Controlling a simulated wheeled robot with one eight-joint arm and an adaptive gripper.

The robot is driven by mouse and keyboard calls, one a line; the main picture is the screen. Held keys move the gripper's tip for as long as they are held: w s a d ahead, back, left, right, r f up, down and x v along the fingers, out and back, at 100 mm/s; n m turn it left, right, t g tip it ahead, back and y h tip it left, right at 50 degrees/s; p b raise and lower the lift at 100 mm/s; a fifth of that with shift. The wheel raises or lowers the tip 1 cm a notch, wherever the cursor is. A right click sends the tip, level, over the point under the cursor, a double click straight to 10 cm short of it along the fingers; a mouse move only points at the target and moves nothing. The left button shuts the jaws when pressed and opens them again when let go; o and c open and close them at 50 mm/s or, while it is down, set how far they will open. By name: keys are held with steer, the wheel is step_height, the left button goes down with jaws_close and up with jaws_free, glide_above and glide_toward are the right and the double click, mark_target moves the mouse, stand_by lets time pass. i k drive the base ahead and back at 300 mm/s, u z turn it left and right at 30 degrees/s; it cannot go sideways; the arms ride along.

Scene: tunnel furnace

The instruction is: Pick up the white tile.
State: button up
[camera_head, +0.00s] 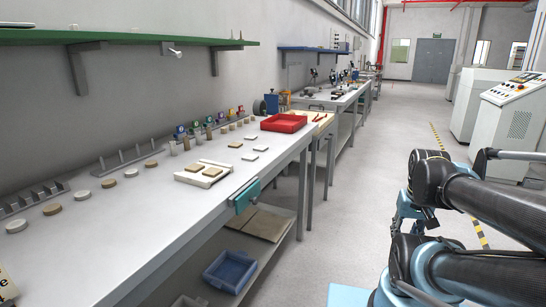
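Two flat, square white tiles lie on the long workbench (120,240) to the left. One white tile (249,157) lies nearer me, just right of the white holder (182,178). The other white tile (260,148) lies slightly beyond it. Two beige tiles (235,144) (248,137) lie close by, and more beige tiles rest on the white holder. My dark, carbon-tubed arm with blue joints is at the lower right, apart from the bench.
A red tray (284,123) stands beyond the tiles. Round discs (53,209) and racks (122,160) line the back of the bench. A green shelf (120,38) overhangs it. A teal item (246,196) is at the front edge. The aisle floor (355,190) is open.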

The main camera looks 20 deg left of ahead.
mark_target(248, 157)
steer(key=z, duration=0.05)
steer(key=k, duration=1.55)
steer(key=u, duration=0.95)
steer(key=i, duration=1)
steer(key=z, duration=0.05)
